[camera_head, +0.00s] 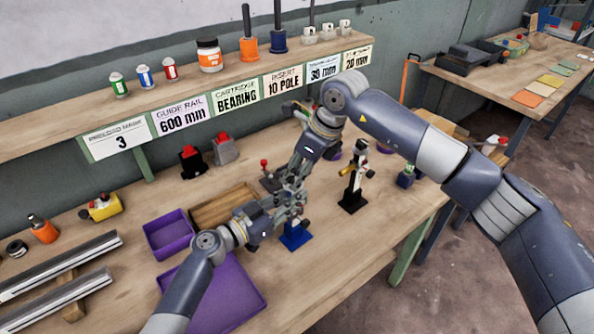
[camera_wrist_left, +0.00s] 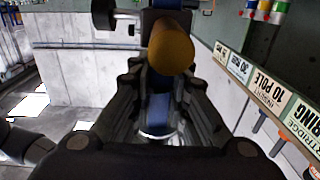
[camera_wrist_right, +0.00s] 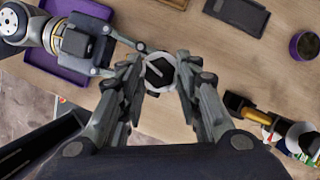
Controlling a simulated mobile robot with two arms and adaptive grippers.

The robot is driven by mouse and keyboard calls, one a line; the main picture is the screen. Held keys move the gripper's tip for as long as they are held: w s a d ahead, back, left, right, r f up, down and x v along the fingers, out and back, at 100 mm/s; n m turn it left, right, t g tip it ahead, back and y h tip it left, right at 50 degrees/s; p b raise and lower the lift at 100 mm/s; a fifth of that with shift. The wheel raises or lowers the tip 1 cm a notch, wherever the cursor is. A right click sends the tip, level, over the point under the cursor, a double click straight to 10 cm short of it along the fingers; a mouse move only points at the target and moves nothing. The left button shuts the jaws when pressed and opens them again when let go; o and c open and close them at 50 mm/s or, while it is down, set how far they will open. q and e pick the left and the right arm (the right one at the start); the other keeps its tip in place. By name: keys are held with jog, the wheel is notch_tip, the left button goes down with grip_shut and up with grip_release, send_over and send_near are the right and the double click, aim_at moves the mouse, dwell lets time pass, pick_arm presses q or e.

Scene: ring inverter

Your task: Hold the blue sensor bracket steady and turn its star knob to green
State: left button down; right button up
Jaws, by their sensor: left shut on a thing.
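The blue sensor bracket (camera_head: 295,238) stands on the bench, its blue base showing below my grippers in the head view. My left gripper (camera_head: 288,214) comes from the left and is shut on its blue post (camera_wrist_left: 158,82), seen in the left wrist view. An orange-brown round part (camera_wrist_left: 171,48) sticks out above that post. My right gripper (camera_head: 291,188) is above the bracket. In the right wrist view, its fingers (camera_wrist_right: 162,62) stand on both sides of a dark knob with a pale line (camera_wrist_right: 158,70). Whether they press on it is unclear. No green mark is visible.
Purple trays (camera_head: 168,236) and a wooden tray (camera_head: 222,208) lie left of the bracket. A black stand with a yellow part (camera_head: 352,192) is close on the right. Metal rails (camera_head: 60,270) lie at the left. The front bench strip at right is clear.

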jog(key=c, duration=0.4)
jog(key=shift+c, duration=0.2)
jog(key=shift+m, duration=0.3)
jog(key=o, duration=1.1)
jog(key=shift+r, duration=0.15)
jog(key=v, duration=1.1)
jog(key=shift+s+d+r, duration=0.1)
jog(key=shift+s+r, duration=0.05)
jog(key=shift+r, duration=0.25)
